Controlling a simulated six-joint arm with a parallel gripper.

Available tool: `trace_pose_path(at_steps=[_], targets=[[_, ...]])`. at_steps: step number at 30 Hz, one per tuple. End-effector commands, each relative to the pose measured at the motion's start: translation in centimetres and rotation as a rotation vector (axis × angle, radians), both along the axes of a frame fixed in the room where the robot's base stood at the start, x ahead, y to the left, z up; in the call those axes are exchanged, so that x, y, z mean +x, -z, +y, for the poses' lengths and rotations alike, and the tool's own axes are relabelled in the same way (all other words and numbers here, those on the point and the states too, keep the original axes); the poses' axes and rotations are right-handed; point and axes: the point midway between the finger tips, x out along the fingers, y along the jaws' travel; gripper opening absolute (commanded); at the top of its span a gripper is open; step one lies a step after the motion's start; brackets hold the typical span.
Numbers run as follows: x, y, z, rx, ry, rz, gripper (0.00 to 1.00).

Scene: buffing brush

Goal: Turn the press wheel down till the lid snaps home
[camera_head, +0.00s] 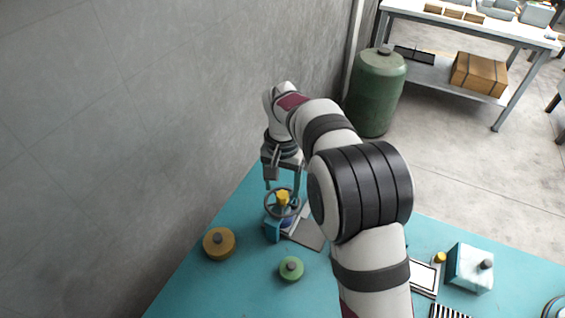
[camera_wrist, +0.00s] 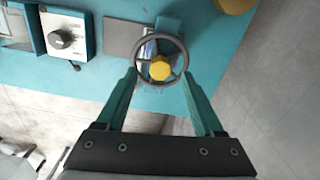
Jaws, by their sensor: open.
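The press wheel (camera_head: 270,203) is a dark spoked ring with a yellow hub (camera_head: 282,197), standing over the teal table near its far left edge. It also shows in the wrist view, where the wheel's yellow hub (camera_wrist: 160,69) is near the middle. My gripper (camera_wrist: 160,74) is open, with one teal finger on each side of the wheel's near half. The fingertips look close to the rim; I cannot tell whether they touch it. In the head view my gripper (camera_head: 283,184) is right above the wheel. The lid below is mostly hidden by the wheel.
An orange round pot (camera_head: 218,243) and a green one (camera_head: 291,268) stand on the teal table (camera_head: 195,285) near the wheel. A pale box with a dark knob (camera_head: 470,266) is at the right. A grey wall borders the left; a green drum (camera_head: 376,92) stands behind.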

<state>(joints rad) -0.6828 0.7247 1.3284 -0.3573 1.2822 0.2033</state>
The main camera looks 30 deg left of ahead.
Motion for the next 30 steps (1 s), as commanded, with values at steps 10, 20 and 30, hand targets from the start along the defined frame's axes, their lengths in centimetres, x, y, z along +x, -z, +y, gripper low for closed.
trace_pose_path(at_steps=[10,20,30], targets=[[0.1,-10.5,0.1,0.003,0.001,-0.005,0.69],[0.0,-13.1,0.0,0.000,0.001,-0.001,0.69],[0.0,-12.7,0.0,-0.001,-0.142,0.001,0.69]])
